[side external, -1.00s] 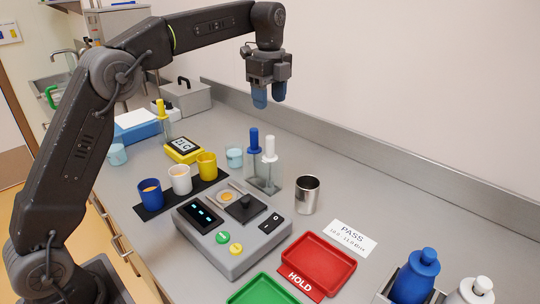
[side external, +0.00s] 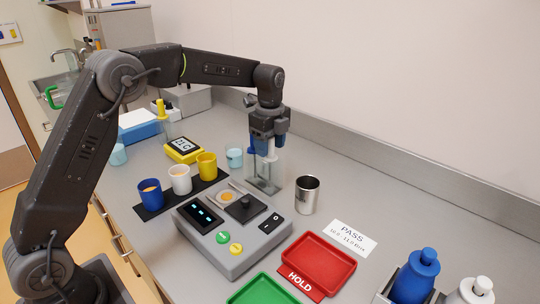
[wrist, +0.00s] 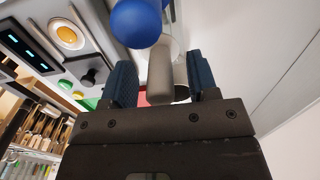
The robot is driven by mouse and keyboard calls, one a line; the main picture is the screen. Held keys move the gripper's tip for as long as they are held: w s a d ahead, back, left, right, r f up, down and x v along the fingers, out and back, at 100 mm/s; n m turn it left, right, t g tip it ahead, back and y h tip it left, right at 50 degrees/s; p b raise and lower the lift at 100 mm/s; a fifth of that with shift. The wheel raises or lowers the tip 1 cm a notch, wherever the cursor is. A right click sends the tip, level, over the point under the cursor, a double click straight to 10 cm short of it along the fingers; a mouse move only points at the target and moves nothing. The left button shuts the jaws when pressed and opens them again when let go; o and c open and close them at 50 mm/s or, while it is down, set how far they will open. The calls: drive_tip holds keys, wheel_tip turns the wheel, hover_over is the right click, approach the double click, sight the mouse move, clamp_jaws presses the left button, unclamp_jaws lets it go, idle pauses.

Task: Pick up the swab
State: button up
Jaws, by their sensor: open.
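A clear holder (side external: 264,184) stands upright on the bench behind the scale, with a white-handled stick and a blue-handled stick in it. I cannot tell which stick is the swab. My gripper (side external: 267,146) is open and pointed down over the holder, its blue fingertips at the height of the handles. In the wrist view, the pale handle (wrist: 160,75) stands between my open fingers (wrist: 162,82), with a gap on each side. A round blue top (wrist: 137,20) shows just beyond it. In the side view my gripper mostly hides the blue handle.
A metal cup (side external: 307,196) stands close right of the holder. The scale (side external: 232,240) is in front, with blue, white and yellow cups (side external: 207,165) to its left. A red tray (side external: 318,264) lies right. The wall ledge runs behind.

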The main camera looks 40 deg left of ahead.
drive_tip(key=shift+f, duration=0.3)
drive_tip(key=shift+c, duration=0.4)
drive_tip(key=c, duration=0.8)
drive_tip(key=shift+r, duration=0.15)
wheel_tip(320, 180, up, 18)
idle(0.4)
